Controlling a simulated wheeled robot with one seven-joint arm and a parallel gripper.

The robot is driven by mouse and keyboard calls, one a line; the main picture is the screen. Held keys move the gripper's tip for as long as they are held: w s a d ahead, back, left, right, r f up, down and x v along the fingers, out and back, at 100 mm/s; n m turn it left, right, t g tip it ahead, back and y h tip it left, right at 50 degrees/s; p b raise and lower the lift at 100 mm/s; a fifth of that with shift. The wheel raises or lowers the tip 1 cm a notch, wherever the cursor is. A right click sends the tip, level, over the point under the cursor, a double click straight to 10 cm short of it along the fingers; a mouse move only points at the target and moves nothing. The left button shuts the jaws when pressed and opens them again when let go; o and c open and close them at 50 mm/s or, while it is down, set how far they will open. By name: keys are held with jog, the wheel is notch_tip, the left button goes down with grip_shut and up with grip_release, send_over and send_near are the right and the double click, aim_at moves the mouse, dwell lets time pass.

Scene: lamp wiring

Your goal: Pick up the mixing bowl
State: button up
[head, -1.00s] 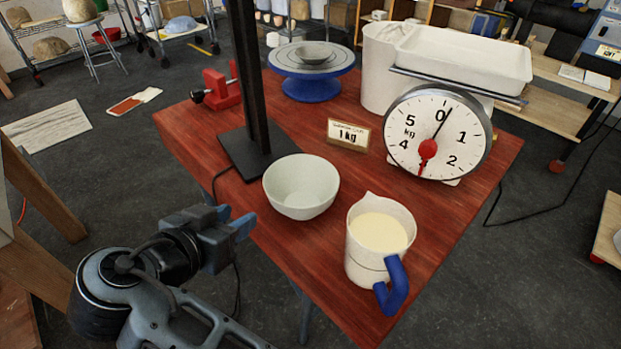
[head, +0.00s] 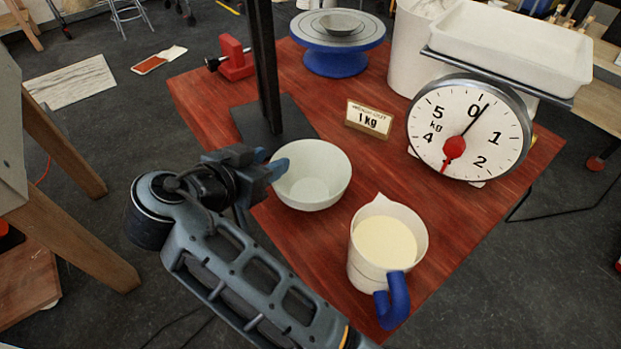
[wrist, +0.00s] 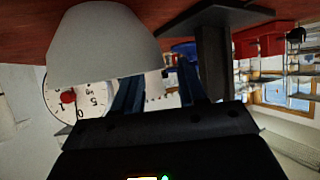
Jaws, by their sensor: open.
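The mixing bowl (head: 314,182) is pale, empty and upright on the red table (head: 420,265), left of the jug. It also shows upside down at upper left in the wrist view (wrist: 100,42). My gripper (head: 270,164) is open at the bowl's left rim, in front of the lamp post's base. In the wrist view its two blue fingers (wrist: 160,85) are apart. The bowl's edge reaches across the left finger's tip there; I cannot tell whether the rim lies between the fingers or they touch it.
A jug (head: 385,240) of cream liquid with a blue handle stands right of the bowl. A black post (head: 267,70), a 1 kg sign (head: 368,118) and a dial scale (head: 468,128) stand behind. A blue turntable (head: 338,45) with a small bowl is farther back.

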aim_at(282, 155)
jog(key=x, duration=0.4)
jog(key=shift+w+d+r+p, duration=0.1)
jog(key=shift+r+p, duration=0.05)
jog(key=shift+p, duration=0.15)
grip_shut()
